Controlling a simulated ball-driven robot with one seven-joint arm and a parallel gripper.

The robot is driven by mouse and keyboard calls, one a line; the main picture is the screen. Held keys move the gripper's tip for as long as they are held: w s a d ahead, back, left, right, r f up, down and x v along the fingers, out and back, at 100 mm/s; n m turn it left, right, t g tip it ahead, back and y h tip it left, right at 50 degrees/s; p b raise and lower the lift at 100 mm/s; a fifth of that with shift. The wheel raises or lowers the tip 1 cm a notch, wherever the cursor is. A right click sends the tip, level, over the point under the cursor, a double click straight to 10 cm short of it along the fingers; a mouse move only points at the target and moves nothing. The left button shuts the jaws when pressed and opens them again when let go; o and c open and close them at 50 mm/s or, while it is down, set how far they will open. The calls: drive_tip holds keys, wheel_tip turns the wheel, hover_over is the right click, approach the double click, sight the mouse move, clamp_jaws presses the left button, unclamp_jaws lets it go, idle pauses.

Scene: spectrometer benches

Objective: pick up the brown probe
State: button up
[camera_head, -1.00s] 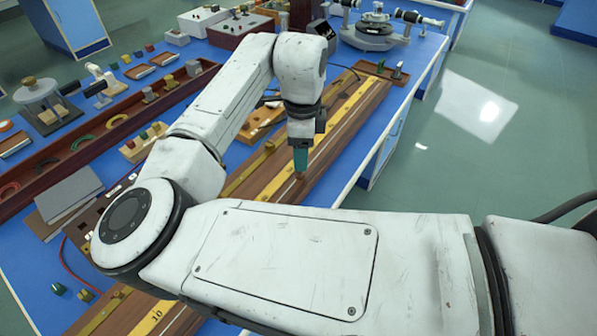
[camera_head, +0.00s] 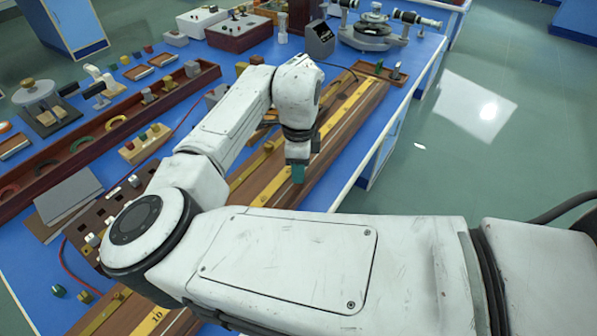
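My gripper (camera_head: 297,174) shows as a teal tip at the end of my arm, pointing down over the brown wooden board with yellow scale strips (camera_head: 266,191). Its fingers are too small and too close in view to tell open from shut. I cannot make out the brown probe for certain; it may be hidden by my arm or blend with the wood.
A long wooden tray (camera_head: 100,134) with rings and small parts lies to the left. A small peg block (camera_head: 145,146) sits nearer the middle. A grey optical instrument (camera_head: 374,32) stands at the back right. The bench's right edge (camera_head: 367,158) is close, with open floor beyond.

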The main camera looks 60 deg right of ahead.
clamp_jaws()
